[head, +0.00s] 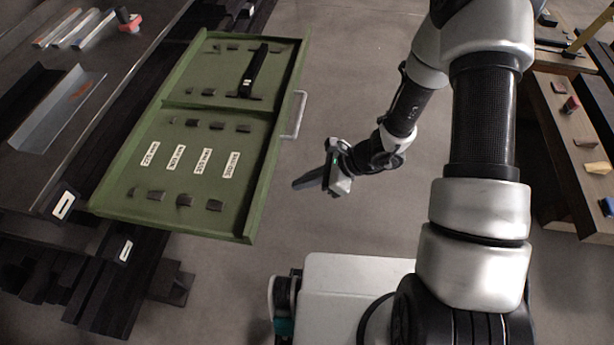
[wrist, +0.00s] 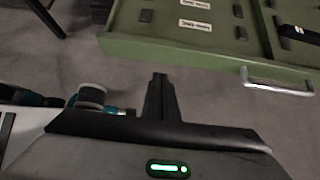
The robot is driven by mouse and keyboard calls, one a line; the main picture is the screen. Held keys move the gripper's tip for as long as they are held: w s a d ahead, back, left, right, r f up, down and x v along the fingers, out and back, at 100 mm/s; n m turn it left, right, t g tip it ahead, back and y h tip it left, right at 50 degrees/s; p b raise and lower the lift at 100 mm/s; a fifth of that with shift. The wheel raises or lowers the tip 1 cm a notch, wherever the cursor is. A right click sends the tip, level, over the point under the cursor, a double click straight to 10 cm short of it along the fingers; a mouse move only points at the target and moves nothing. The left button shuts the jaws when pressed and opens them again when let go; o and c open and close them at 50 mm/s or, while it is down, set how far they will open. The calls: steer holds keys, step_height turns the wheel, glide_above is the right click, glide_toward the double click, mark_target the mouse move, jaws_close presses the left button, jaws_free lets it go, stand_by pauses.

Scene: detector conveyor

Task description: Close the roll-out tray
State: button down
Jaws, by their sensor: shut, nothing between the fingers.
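The roll-out tray (head: 258,165) is a green, shallow tray that sticks out from under the dark bench at the left of the head view. It holds several small dark pieces, white labels and a black bar. Its silver handle (head: 295,115) is on the right-hand front wall. In the wrist view the tray (wrist: 160,48) is at the top, with the handle (wrist: 275,85) at the right. My gripper (head: 296,184) is shut and empty, to the right of the tray and apart from it, nearer the camera than the handle. The fingers also show in the wrist view (wrist: 160,82).
The dark bench (head: 35,190) at left carries a metal channel (head: 55,105), several bars and a red-and-white piece (head: 128,20). A wooden-edged table (head: 570,130) with small blocks stands at the right.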

steer(key=a+f, duration=0.1)
steer(key=a, duration=0.1)
steer(key=a+f, duration=0.1)
steer(key=a, duration=0.2)
steer(key=a+f+b, duration=0.1)
steer(key=a+f, duration=0.1)
steer(key=shift+w+a, duration=0.2)
steer(key=shift+w, duration=0.1)
steer(key=shift+w+a, duration=0.1)
steer(key=shift+a, duration=0.2)
steer(key=shift+a, duration=0.1)
